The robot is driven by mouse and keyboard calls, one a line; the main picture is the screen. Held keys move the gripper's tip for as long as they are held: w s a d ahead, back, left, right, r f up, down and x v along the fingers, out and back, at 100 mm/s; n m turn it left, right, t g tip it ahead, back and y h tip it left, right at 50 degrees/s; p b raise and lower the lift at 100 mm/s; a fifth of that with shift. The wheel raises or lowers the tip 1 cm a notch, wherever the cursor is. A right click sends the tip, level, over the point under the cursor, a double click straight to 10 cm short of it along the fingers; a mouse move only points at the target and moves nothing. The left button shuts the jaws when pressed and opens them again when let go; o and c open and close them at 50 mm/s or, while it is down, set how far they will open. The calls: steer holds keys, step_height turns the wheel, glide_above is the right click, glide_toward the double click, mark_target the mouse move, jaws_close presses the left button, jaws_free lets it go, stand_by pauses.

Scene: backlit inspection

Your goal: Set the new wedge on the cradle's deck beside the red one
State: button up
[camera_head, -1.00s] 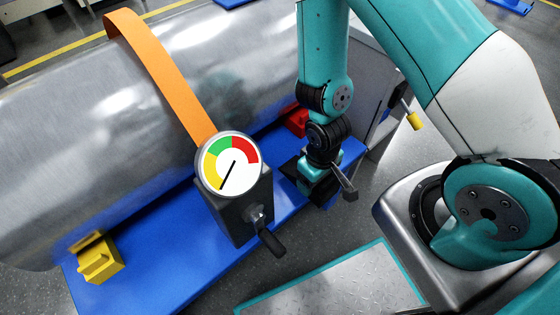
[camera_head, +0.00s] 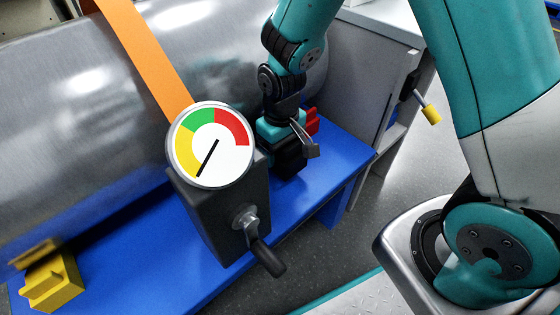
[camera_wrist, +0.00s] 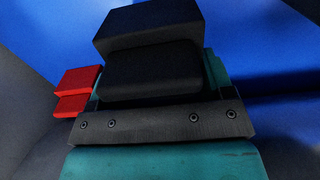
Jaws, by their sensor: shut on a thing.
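The cradle's blue deck (camera_head: 335,150) runs under the metal cylinder. The red wedge (camera_head: 312,121) stands on the deck near its right end, partly hidden behind my gripper; it also shows at the left in the wrist view (camera_wrist: 75,92). My gripper (camera_head: 288,162) points down at the deck just in front of and left of the red wedge.
A dial gauge (camera_head: 211,145) on a dark block with a crank handle (camera_head: 266,258) stands close left of my gripper. An orange strap (camera_head: 145,50) crosses the cylinder (camera_head: 90,110). A yellow wedge (camera_head: 52,282) sits at the deck's left end. A grey cabinet (camera_head: 362,80) stands behind right.

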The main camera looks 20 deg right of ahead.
steer(key=shift+w+f, duration=0.1)
steer(key=shift+w, duration=0.1)
step_height(320, 180, down, 4)
steer(key=b, duration=0.2)
steer(key=shift+r+b, duration=0.25)
steer(key=shift+b, duration=0.05)
steer(key=shift+r, duration=0.1)
steer(key=o, duration=1.1)
step_height(320, 180, up, 12)
steer(key=p, duration=0.6)
